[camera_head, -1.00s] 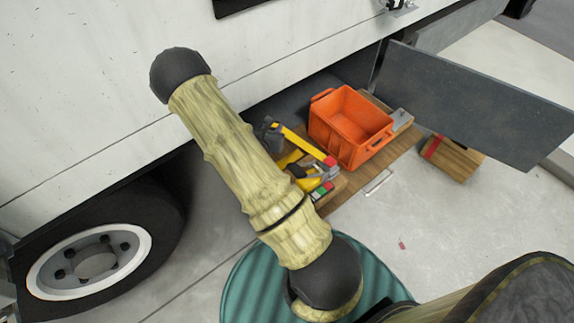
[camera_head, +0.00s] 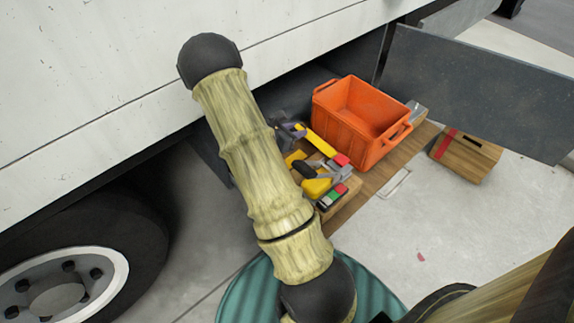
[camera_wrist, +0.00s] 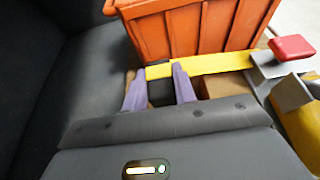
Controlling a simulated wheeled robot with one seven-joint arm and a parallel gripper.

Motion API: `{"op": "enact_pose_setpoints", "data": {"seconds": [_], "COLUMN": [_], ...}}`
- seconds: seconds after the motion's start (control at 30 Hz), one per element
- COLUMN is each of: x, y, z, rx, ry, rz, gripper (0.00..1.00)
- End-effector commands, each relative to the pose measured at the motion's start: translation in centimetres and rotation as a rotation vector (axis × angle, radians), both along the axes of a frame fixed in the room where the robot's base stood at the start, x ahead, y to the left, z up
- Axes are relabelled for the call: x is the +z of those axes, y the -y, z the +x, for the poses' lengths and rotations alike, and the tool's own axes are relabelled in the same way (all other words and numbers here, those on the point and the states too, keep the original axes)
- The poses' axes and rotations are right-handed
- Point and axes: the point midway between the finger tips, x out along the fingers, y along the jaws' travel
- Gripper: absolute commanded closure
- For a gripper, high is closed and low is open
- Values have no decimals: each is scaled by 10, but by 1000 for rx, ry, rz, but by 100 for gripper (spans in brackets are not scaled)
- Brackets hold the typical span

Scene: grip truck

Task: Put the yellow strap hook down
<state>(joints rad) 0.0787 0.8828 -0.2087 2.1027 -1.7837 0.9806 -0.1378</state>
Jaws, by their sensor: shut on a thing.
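The yellow strap hook (camera_head: 321,141) is a long yellow bar lying along the near-left side of the orange crate. In the wrist view its yellow length (camera_wrist: 215,63) runs rightward from my fingertips toward a grey piece and a red block. My gripper (camera_wrist: 159,72) has two purple fingers closed on the bar's left end, just in front of the crate. In the head view my gripper (camera_head: 291,129) is small and partly hidden behind my arm. I cannot tell whether the bar touches the wooden surface below.
The orange crate (camera_head: 345,128) stands empty on a wooden board (camera_head: 384,179). A yellow and black tool (camera_head: 314,187) and coloured blocks (camera_head: 335,195) lie nearby. A wooden box with a red band (camera_head: 466,157) sits right. The truck side (camera_head: 110,60) and a dark panel (camera_head: 470,90) hem the space.

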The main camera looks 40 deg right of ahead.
Motion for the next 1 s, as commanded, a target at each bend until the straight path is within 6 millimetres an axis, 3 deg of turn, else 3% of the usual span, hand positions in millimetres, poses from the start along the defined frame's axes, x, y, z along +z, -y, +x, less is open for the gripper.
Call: {"op": "enact_pose_setpoints", "data": {"seconds": [0.27, 0.57, 0.87, 1.0], "x": [-3, -48, -49, -59], "y": [6, 2, -1, 0], "z": [-4, -1, 1, 0], "rx": [-12, -2, 4, 3], "ry": [-1, 0, 2, -1], "rz": [0, -1, -1, 0], "gripper": [98, 98, 98, 98]}}
